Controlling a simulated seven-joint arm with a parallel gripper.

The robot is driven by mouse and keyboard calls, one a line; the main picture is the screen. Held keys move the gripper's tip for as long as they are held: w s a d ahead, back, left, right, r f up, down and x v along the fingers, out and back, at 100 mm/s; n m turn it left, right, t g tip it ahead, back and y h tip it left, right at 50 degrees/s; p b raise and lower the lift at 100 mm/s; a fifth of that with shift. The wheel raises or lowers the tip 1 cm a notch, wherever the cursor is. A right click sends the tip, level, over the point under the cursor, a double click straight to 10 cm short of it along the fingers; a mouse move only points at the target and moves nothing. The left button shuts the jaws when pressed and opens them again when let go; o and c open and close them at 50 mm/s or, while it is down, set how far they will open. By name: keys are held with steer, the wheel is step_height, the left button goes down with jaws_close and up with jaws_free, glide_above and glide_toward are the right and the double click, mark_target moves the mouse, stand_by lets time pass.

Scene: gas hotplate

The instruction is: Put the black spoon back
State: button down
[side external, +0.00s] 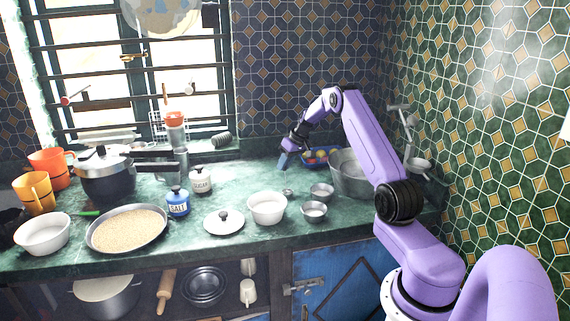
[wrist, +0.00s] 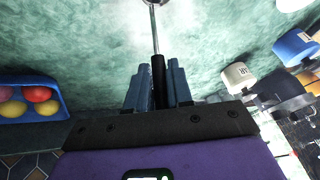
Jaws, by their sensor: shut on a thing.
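My gripper (side external: 283,160) is low over the green counter, left of the fruit bowl. In the wrist view its blue fingers (wrist: 158,90) are shut on the black handle of the black spoon (wrist: 158,70). The spoon's thin metal shaft runs away from the fingers, and its head is partly cut off at the top edge. In the side view the spoon is hard to make out; a small round metal thing (side external: 288,191) lies below the gripper, and I cannot tell if it is the spoon's head.
The blue fruit bowl (side external: 308,163) and a large metal pot (side external: 350,180) stand right of the gripper. Small metal bowls (side external: 321,191), a white bowl (side external: 267,207) and sugar (side external: 200,179) and salt (side external: 178,201) jars stand nearer. Utensils hang on the window bars (side external: 130,100).

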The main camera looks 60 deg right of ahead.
steer(key=shift+f, duration=0.1)
steer(key=c, duration=1)
jaws_free()
